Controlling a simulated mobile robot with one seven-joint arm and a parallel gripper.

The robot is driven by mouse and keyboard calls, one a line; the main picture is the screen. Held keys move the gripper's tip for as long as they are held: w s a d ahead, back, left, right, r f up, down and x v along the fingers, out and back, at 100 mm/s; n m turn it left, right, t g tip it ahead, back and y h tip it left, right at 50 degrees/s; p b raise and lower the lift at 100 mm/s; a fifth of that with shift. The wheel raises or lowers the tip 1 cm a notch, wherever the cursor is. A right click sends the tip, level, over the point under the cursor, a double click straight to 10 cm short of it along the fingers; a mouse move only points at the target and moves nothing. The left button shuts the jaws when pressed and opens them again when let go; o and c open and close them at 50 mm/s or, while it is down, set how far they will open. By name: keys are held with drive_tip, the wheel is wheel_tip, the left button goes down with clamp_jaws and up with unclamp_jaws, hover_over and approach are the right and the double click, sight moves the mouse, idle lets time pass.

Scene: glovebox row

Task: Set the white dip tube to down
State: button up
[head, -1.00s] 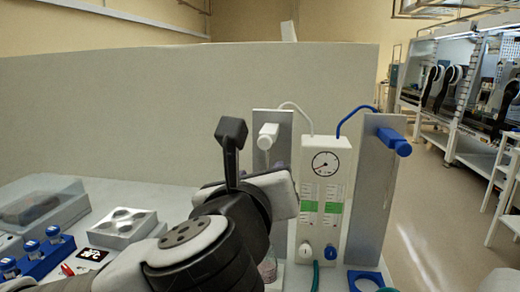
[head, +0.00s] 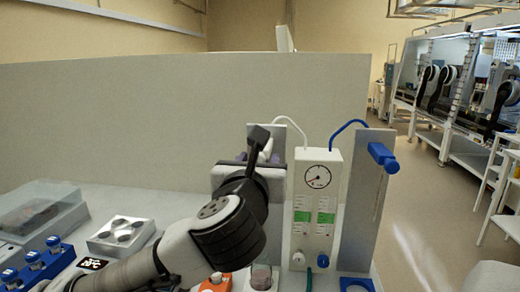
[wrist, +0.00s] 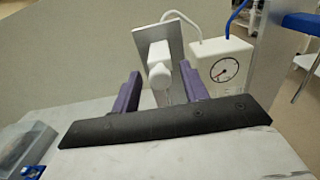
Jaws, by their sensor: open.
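The white dip tube's holder (wrist: 160,74) is a white block with a rounded end, high on a grey upright plate (wrist: 150,42). A thin clear tube hangs below it. In the head view my arm hides most of this holder, and the top of its plate (head: 282,132) shows behind my gripper. My gripper (wrist: 158,85) is open, its purple fingers on either side of the white holder in the wrist view. I cannot tell whether they touch it. A glass vial (head: 262,276) stands low beneath, partly hidden.
A white gauge box (head: 317,205) stands to the right, joined by a white hose and a blue hose. Beyond it, a blue holder (head: 383,157) sits high on a second plate (head: 357,205). A blue rack (head: 42,262) and a grey block (head: 122,236) are at left.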

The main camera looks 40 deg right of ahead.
drive_tip(key=shift+x, duration=1.4)
drive_tip(key=shift+c, duration=0.4)
clamp_jaws()
